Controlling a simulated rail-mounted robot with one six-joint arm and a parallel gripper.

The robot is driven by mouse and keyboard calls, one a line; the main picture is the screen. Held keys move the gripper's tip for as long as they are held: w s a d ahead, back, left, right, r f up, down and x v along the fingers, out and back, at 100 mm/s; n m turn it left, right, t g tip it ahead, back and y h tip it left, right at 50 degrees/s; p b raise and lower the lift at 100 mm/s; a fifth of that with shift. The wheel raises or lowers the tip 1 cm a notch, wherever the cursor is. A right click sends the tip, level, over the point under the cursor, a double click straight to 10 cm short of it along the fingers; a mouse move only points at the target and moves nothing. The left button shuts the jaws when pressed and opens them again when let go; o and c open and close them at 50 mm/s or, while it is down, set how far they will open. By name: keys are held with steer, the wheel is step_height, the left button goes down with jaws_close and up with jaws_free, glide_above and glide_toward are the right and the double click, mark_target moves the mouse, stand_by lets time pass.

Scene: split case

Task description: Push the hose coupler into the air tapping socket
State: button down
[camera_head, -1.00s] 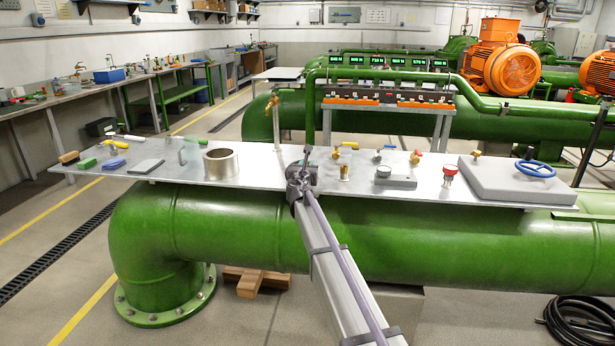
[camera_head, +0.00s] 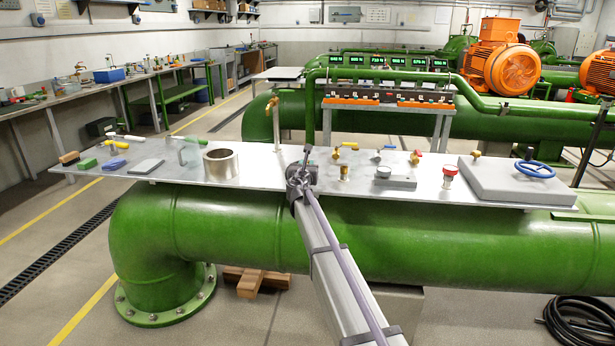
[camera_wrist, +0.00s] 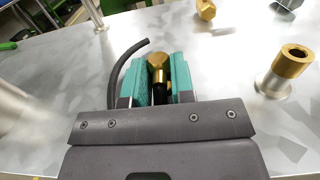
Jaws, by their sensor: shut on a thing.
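My gripper (camera_wrist: 156,78) is shut on the hose coupler (camera_wrist: 159,66), a brass piece held between two teal pads in the wrist view. A short black hose (camera_wrist: 130,62) curves up beside the left pad. The brass-topped steel socket (camera_wrist: 289,68) stands upright to the right, apart from the coupler, with its round opening facing up. In the head view my gripper (camera_head: 304,168) is over the metal bench top, left of the brass socket (camera_head: 344,172). The coupler is too small to make out there.
A steel ring (camera_head: 221,164) stands left of my gripper on the bench top (camera_head: 262,172). To the right are a small grey block (camera_head: 396,182), a red-topped fitting (camera_head: 450,172) and a large grey slab (camera_head: 490,184) with a blue handwheel (camera_head: 535,169). Small valves line the back edge.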

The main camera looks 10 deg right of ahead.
steer(key=shift+r, duration=0.1)
steer(key=shift+r+p, duration=2.3)
steer(key=shift+p, duration=0.1)
